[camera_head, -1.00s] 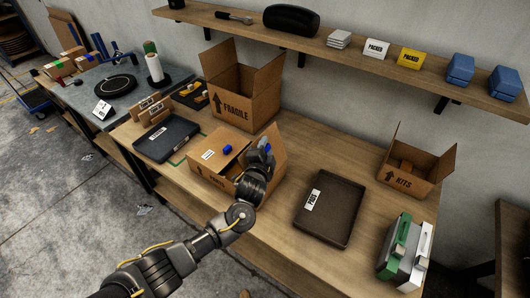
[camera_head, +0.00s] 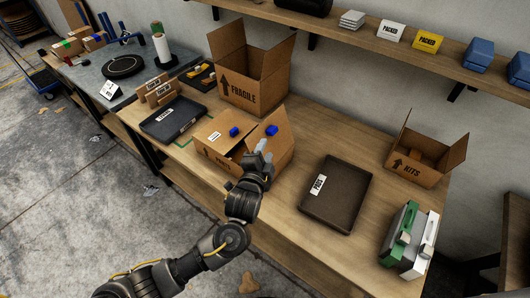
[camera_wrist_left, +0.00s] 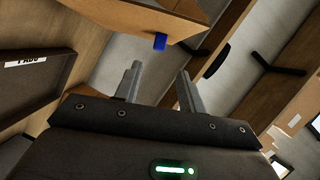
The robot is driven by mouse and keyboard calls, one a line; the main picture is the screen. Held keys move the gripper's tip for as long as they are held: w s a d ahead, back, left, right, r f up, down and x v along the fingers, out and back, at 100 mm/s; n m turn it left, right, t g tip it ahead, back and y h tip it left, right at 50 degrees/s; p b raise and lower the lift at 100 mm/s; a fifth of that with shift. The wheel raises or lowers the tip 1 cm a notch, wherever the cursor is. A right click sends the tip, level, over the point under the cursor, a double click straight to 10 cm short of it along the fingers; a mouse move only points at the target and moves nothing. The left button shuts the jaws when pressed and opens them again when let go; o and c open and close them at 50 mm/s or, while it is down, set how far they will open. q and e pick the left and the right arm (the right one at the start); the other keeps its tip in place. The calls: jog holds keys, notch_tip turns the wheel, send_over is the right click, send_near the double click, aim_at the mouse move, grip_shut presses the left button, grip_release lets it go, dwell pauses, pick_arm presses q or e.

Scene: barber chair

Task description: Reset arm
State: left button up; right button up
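My left arm reaches in from the bottom left of the head view. My left gripper (camera_head: 261,157) is at the front edge of an open cardboard box (camera_head: 218,162) with its flaps up. In the left wrist view, the two fingers (camera_wrist_left: 157,88) stand apart with nothing between them. One blue piece (camera_head: 234,132) shows by the box's left flap and another blue piece (camera_head: 271,130) by its right side, just beyond my fingers. A blue piece (camera_wrist_left: 159,41) also shows at the box edge in the left wrist view, apart from the fingers. My right gripper is not in view.
A dark tray (camera_head: 350,212) lies right of the box, and another tray (camera_head: 165,127) lies left. A FRAGILE box (camera_head: 239,91) stands behind, a KITS box (camera_head: 407,174) at right. Green and white cases (camera_head: 405,249) stand at the right front. A shelf (camera_head: 350,42) runs above.

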pick_arm(q)
jog(key=shift+f, duration=0.1)
jog(key=s+a+f+n+g+y, duration=0.2)
jog(key=s+a+f+n+g, duration=0.65)
jog(key=s+a, duration=0.5)
jog(key=s+a+f+n+g+y, duration=0.15)
jog(key=s+a+n, duration=0.25)
jog(key=s+a, duration=0.4)
jog(key=s+a+f+n+g+y, duration=0.1)
jog(key=s+a+f+n+g, duration=0.15)
jog(key=s+a, duration=0.55)
jog(key=s+d+f+b, duration=0.1)
jog(key=s+f, duration=0.1)
jog(key=f, duration=1.2)
jog(key=s+d+f, duration=0.2)
jog(key=f, duration=1.2)
jog(key=s+a+f+g, duration=0.2)
jog(key=s+a+f, duration=0.1)
jog(key=s+f, duration=1.2)
jog(key=shift+s+b, duration=0.2)
jog(key=shift+b, duration=0.2)
